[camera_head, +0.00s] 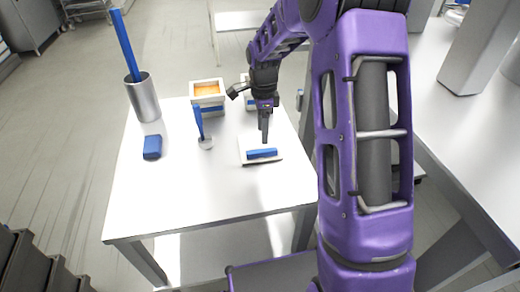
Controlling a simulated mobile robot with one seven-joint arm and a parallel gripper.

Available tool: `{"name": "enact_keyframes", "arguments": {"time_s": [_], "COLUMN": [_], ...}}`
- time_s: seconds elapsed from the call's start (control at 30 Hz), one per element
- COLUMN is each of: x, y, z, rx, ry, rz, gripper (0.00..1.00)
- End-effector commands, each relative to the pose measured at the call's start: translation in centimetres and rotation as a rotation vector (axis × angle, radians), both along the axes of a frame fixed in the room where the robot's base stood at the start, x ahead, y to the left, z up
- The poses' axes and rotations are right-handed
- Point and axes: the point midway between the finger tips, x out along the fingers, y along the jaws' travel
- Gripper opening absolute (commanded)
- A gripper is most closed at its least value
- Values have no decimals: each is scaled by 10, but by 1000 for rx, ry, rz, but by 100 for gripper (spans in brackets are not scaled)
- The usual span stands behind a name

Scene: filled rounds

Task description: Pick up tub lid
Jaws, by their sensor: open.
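What looks like the tub lid (246,160) lies on the white table (180,195), a flat whitish square with a blue bar handle on top. My gripper (264,138) points down just above and behind the blue handle, with its jaws open and nothing seen between them. A small gap seems to show between the fingertips and the handle, but I cannot tell the exact height. The lid's far edge is partly behind the fingers.
A whitish tub (207,108) with orange contents stands behind to the left; another is partly hidden by my arm. A blue-handled tool (199,124) stands left of the lid. A blue block (152,147) and a metal cylinder (143,102) are further left. The table's front is clear.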

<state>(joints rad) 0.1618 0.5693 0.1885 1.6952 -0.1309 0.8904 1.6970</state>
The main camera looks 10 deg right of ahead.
Motion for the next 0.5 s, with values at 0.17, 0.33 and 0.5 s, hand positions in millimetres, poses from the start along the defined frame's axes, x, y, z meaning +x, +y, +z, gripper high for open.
{"name": "enact_keyframes", "arguments": {"time_s": [0.17, 0.33, 0.5], "x": [0, 0, 3], "y": [0, 1, 1], "z": [-25, -35, -60], "rx": [0, 1, 2], "ry": [1, 1, 3], "rz": [1, 0, -1], "gripper": [60, 60, 60]}}
